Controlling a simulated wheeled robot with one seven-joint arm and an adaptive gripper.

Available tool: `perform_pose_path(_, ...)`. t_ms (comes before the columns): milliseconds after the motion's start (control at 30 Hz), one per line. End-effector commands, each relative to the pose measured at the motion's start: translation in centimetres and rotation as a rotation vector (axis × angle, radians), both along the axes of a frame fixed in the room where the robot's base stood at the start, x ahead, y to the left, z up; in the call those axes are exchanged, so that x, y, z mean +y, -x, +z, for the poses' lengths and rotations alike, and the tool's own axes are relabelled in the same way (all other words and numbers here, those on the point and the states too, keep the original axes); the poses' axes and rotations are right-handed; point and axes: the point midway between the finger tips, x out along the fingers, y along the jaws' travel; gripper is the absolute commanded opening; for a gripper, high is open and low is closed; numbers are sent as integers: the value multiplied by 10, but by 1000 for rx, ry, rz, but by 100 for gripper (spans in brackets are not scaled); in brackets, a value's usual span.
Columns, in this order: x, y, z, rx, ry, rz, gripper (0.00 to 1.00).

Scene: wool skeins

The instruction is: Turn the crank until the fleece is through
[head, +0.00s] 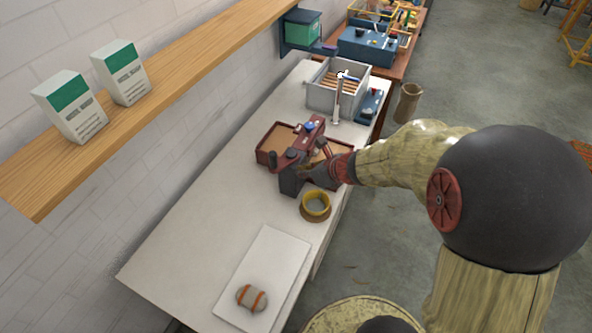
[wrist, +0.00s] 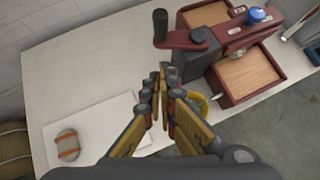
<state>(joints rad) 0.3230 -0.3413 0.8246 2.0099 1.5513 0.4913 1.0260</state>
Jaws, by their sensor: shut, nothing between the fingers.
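The dark red carding machine (head: 312,131) stands on the workbench, with tan-lined trays on both sides. Its crank has a red arm with an upright black handle (wrist: 160,27); the handle also shows in the head view (head: 272,160). My gripper (wrist: 163,82) is shut and empty, just in front of the crank arm and to the near side of the handle. It does not hold the handle. Whether the fingertips touch the machine I cannot tell. In the head view my arm comes in from the right. I see no loose fleece on the trays (wrist: 246,76); part of the machine is hidden.
A yellow bowl (head: 316,204) sits near the bench's front edge, close to my gripper. A grey roll with orange bands (head: 251,297) lies on a white board (head: 268,258). A grey basin (head: 322,97) stands beyond. A wooden shelf (head: 160,90) runs along the wall.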

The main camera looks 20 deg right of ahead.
Motion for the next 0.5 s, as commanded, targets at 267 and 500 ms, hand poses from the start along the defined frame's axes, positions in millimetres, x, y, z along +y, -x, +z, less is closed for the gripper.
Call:
perform_pose_path(267,17,-35,-41,1,-2,4,0)
perform_pose_path(500,31,-67,-58,-1,0,5,0)
